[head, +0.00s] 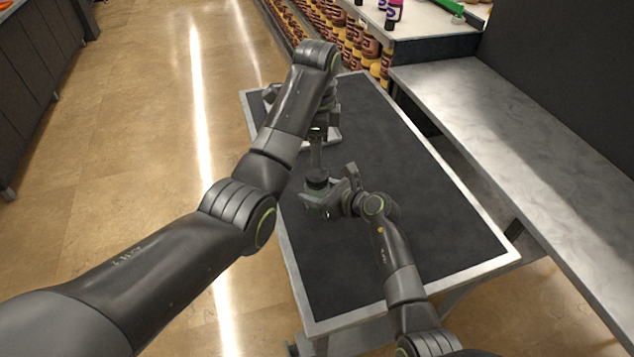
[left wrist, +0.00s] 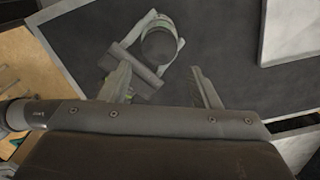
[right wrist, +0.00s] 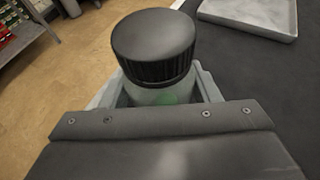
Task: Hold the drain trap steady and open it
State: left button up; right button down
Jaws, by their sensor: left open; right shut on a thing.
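The drain trap has a black ribbed cap (right wrist: 154,45) over a clear body with a green patch (right wrist: 165,97). In the head view its cap (head: 317,179) shows at the left side of the table. My right gripper (head: 335,197) is shut around the trap's body, with the cap clear above its jaws. My left gripper (head: 316,150) points down, just beyond the trap in the head view. In the left wrist view its two fingers (left wrist: 164,84) are apart and empty. The trap (left wrist: 158,46) lies ahead of them, apart from both fingers.
The table's dark mat (head: 390,190) is clear to the right. A pale shallow tray (right wrist: 250,18) sits on it, partly hidden by my left arm in the head view. A grey metal bench (head: 520,130) stands on the right, near shelves of jars (head: 355,42).

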aim_at(317, 173)
pick_arm(q)
jog(key=n, duration=0.4)
jog(key=shift+n, duration=0.4)
jog(key=n, duration=0.3)
jog(key=shift+n, duration=0.3)
jog(key=shift+f, duration=0.5)
notch_tip(317, 173, down, 7)
jog(key=c, duration=0.8)
jog(key=n, duration=0.6)
jog(key=shift+r+n, duration=0.1)
jog(key=shift+n, duration=0.3)
